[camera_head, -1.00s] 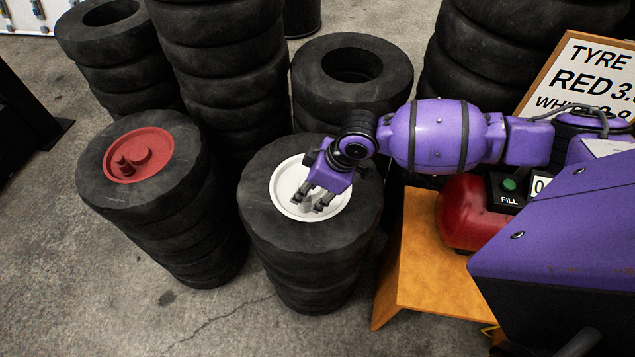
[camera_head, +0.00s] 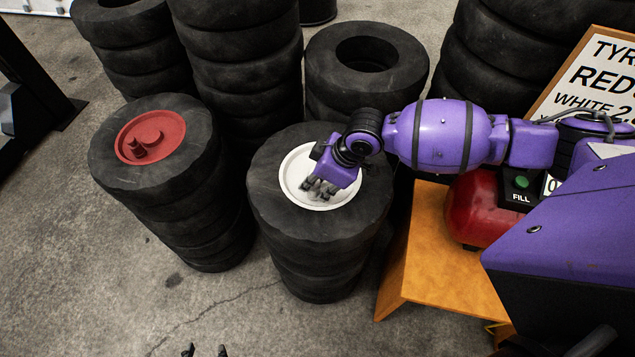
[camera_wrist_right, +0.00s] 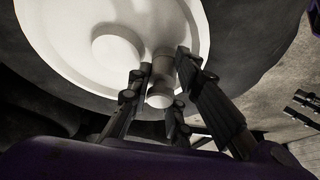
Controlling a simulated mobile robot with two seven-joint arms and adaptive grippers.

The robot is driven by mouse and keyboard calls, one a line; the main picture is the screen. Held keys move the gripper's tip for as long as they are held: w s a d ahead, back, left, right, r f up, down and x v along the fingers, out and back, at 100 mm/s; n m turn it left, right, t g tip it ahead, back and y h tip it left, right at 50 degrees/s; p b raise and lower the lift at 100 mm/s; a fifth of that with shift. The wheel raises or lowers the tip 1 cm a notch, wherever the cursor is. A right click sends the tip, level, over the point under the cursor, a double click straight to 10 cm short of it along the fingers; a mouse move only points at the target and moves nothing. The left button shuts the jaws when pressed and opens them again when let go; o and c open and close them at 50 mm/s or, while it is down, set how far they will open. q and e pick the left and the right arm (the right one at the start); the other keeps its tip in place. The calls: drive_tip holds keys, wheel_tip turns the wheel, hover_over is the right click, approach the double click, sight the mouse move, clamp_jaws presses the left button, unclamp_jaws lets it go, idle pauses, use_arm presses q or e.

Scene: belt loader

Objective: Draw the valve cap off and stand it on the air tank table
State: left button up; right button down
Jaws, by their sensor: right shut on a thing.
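The white wheel hub (camera_head: 292,183) lies face up in the tyre on the middle front stack. My right gripper (camera_head: 320,190) reaches down over it. The right wrist view shows its fingers on either side of the pale valve cap (camera_wrist_right: 161,85), shut on it; the cap still appears over the hub, and whether it is off its stem I cannot tell. The air tank table (camera_head: 408,270) is orange-brown and stands to the right, with the red air tank (camera_head: 470,205) on it. My left gripper (camera_head: 205,351) shows only two separated fingertips at the bottom edge, open and empty.
A red hub (camera_head: 150,137) with a red valve tops the left front tyre stack. More tyre stacks (camera_head: 365,70) stand behind. A FILL box (camera_head: 521,188) and a sign (camera_head: 600,75) are at the right. The table's front left part is bare.

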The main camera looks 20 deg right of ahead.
use_arm(q)
drive_tip(key=shift+w+r+p, duration=0.5)
drive_tip(key=shift+w+r, duration=0.1)
drive_tip(key=shift+r, duration=0.2)
use_arm(e)
drive_tip(key=shift+w+d+r, duration=0.15)
drive_tip(key=shift+w+r, duration=0.05)
drive_tip(key=shift+r, duration=0.55)
drive_tip(key=shift+r, duration=0.25)
drive_tip(key=shift+r+p, duration=0.9)
drive_tip(key=shift+r, duration=0.25)
use_arm(q)
drive_tip(key=shift+t, duration=0.5)
drive_tip(key=w+r, duration=0.2)
drive_tip(key=r, duration=0.1)
drive_tip(key=shift+w+r, duration=0.1)
drive_tip(key=shift+w, duration=0.15)
use_arm(e)
drive_tip(key=shift+s, duration=0.1)
use_arm(q)
drive_tip(key=shift+s, duration=0.1)
